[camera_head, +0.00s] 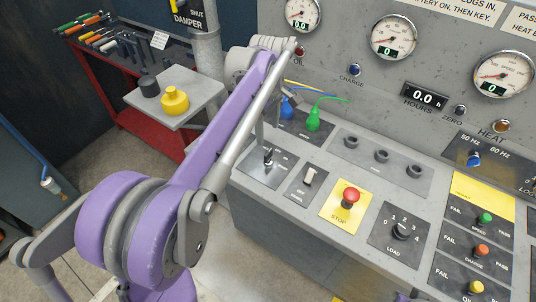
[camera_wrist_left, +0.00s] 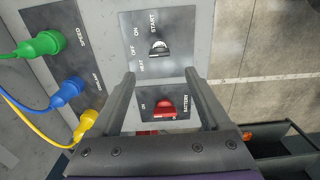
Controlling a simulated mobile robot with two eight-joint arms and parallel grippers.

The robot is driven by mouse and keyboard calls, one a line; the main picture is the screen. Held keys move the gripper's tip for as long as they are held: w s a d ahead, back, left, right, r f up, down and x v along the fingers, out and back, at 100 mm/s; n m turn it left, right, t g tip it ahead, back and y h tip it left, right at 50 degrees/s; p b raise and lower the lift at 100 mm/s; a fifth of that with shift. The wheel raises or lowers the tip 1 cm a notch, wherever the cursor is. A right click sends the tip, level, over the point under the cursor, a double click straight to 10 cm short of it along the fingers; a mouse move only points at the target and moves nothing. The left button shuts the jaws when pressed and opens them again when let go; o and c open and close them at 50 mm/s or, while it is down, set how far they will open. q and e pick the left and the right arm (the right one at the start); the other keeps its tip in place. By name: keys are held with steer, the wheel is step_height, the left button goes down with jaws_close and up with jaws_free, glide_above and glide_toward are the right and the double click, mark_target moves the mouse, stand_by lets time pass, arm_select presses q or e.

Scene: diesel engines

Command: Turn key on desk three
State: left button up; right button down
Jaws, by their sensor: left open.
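The key switch (camera_wrist_left: 159,48) is a dark key on a grey plate marked OFF, ON, START and HEAT in the left wrist view. It also shows on the desk panel (camera_head: 268,158) in the head view. My left gripper (camera_wrist_left: 160,74) is open and empty. Its two fingers lie to either side in the picture, with the key beyond the tips and apart from them. A red battery switch (camera_wrist_left: 166,108) shows between the fingers. In the head view my purple left arm hides most of the gripper. My right gripper is not in view.
Green (camera_wrist_left: 42,44), blue (camera_wrist_left: 68,91) and yellow (camera_wrist_left: 86,122) plugs with cables sit beside the key plate. A red stop button (camera_head: 350,197) and load dial (camera_head: 402,231) are on the desk. A small grey table (camera_head: 200,100) holds a yellow weight (camera_head: 174,101).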

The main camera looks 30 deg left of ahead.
mark_target(268, 152)
arm_select(q)
step_height(268, 152, down, 10)
steer(key=shift+f+b, duration=0.25)
steer(key=shift+b, duration=0.05)
